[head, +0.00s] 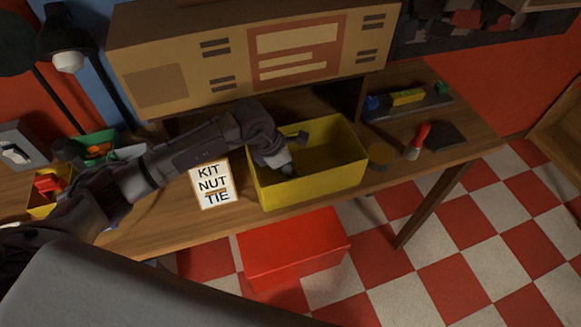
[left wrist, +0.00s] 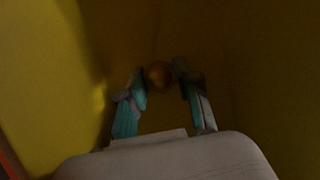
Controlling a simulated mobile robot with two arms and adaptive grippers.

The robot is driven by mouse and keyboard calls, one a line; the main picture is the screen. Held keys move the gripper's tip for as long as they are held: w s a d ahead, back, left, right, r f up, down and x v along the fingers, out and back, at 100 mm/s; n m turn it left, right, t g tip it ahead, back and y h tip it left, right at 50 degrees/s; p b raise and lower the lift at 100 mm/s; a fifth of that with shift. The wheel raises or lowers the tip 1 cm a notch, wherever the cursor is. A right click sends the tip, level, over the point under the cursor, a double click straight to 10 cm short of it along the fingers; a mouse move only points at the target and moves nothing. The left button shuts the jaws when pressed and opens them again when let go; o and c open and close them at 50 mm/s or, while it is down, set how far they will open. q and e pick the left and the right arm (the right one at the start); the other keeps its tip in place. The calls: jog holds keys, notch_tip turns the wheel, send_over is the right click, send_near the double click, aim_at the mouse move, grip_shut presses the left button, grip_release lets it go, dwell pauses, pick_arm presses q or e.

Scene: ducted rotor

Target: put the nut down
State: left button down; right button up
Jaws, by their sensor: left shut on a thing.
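My left gripper (head: 289,168) reaches down into the yellow bin (head: 318,184) on the workbench, near its left end. In the left wrist view the two fingers (left wrist: 159,80) are closed around a small round brass-coloured thing, the nut (left wrist: 158,74), held at the fingertips. The bin's yellow walls (left wrist: 45,75) surround the gripper there. The view is dark, and I cannot tell whether the nut touches the bin's floor. In the head view the nut is hidden by the gripper. My right gripper is not in view.
A card reading KIT NUT TIE (head: 213,184) stands left of the bin. A shallow round yellowish dish (head: 379,155) and a red-handled brush (head: 419,140) lie to its right. A red box (head: 293,248) is below the bench's front edge. A large cardboard-coloured box (head: 180,85) stands behind.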

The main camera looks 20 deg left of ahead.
pick_arm(q)
jog(key=shift+f, duration=0.15)
jog(key=c, duration=0.8)
grip_release()
jog(key=shift+r+p, duration=0.6)
jog(key=shift+a+r, duration=0.1)
jog(key=shift+r, duration=0.2)
jog(key=b+v, duration=0.4)
jog(key=v, duration=0.7)
jog(key=shift+s+r, duration=0.2)
